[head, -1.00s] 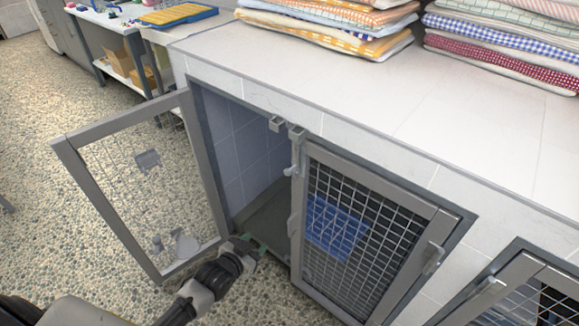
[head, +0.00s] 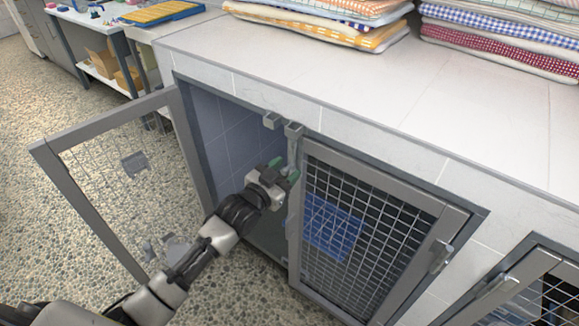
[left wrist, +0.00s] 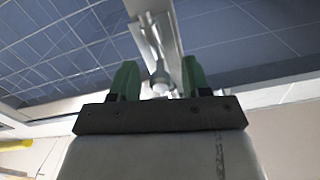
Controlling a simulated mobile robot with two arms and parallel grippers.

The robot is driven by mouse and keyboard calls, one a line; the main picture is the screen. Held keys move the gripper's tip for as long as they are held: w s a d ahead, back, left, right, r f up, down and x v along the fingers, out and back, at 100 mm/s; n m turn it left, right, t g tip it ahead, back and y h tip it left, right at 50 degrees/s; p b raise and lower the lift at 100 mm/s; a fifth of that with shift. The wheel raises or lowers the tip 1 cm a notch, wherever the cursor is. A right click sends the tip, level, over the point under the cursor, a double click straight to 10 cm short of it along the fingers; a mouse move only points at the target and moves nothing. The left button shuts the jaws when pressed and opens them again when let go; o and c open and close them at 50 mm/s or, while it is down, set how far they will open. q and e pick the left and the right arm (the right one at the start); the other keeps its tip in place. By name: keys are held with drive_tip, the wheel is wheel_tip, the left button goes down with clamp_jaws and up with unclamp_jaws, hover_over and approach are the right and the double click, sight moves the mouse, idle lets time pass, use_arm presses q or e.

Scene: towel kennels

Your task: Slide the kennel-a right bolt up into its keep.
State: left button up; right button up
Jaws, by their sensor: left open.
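The kennel's right mesh door (head: 375,235) is closed, and its left door (head: 110,125) stands swung open. The right bolt (head: 292,152) is a grey upright rod on the inner edge of the right door, below a small square keep (head: 293,130) on the top frame. A second keep (head: 271,120) sits left of it. My left gripper (head: 284,170) is open at the bolt, its green fingertips hiding part of it. In the left wrist view, the bolt's round knob (left wrist: 160,82) shows between the open fingers (left wrist: 160,78). I cannot tell whether they touch it. My right gripper is out of view.
A white tiled counter (head: 330,70) with stacks of folded towels (head: 345,25) lies above the kennel. Another kennel door (head: 545,295) is at the lower right. The pebbled floor (head: 60,230) is clear.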

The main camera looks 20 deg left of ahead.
use_arm(q)
drive_tip(key=shift+x, duration=0.95)
clamp_jaws()
